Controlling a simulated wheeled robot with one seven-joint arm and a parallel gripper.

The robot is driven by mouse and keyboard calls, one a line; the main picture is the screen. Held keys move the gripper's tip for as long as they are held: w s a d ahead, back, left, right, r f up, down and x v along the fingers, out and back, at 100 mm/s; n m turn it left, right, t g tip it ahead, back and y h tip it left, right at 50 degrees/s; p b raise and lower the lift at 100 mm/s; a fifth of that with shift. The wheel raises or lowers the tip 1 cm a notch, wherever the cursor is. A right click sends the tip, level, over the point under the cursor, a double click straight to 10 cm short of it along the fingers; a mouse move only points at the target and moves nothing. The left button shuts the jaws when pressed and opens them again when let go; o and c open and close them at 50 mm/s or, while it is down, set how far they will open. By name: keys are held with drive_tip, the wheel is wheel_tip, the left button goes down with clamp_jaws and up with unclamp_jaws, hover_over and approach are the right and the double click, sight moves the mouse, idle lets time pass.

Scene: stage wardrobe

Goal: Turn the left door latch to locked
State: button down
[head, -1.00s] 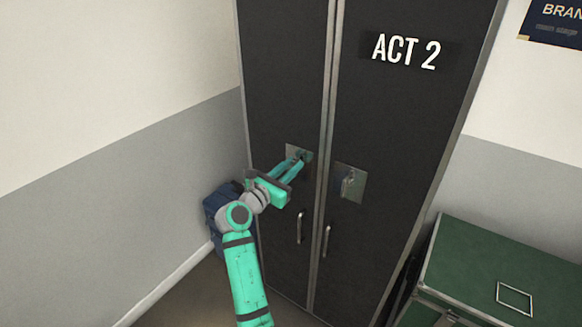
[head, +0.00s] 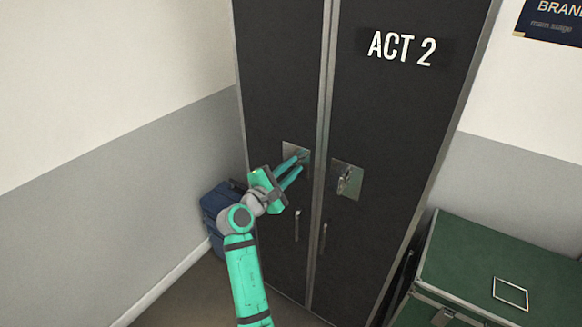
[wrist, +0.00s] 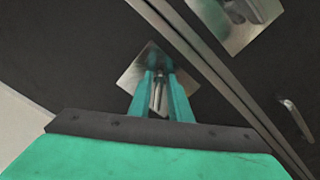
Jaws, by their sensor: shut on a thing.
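The left door (head: 283,90) is dark and carries a square metal latch plate (head: 290,149) near its inner edge. In the wrist view this plate (wrist: 135,76) looks like a tilted diamond. My gripper (head: 299,166) reaches the plate. Its two green fingers are closed on the left door latch (wrist: 158,98), a small metal lever that shows between them in the wrist view. My gripper is rolled at a slant to the door edges. The fingers hide most of the lever in the head view, so its exact angle is hard to tell.
The right door, marked ACT 2 (head: 402,48), has its own latch plate (head: 347,180) close to my fingers. Door handles (head: 297,226) stand out below. A blue bag (head: 216,214) lies left of the wardrobe; a green trunk (head: 470,265) stands at right.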

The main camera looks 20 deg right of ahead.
drive_tip(key=shift+f+m, duration=0.2)
drive_tip(key=shift+m, duration=0.85)
drive_tip(key=shift+f+m, duration=0.2)
drive_tip(key=shift+m, duration=0.9)
drive_tip(key=shift+f+m, duration=0.2)
drive_tip(key=shift+m, duration=0.85)
drive_tip(key=shift+a, duration=0.1)
drive_tip(key=c, duration=1.8)
unclamp_jaws()
drive_tip(key=shift+c, duration=0.2)
drive_tip(key=v, duration=1)
drive_tip(key=shift+s+a, duration=0.25)
drive_tip(key=shift+s, duration=0.1)
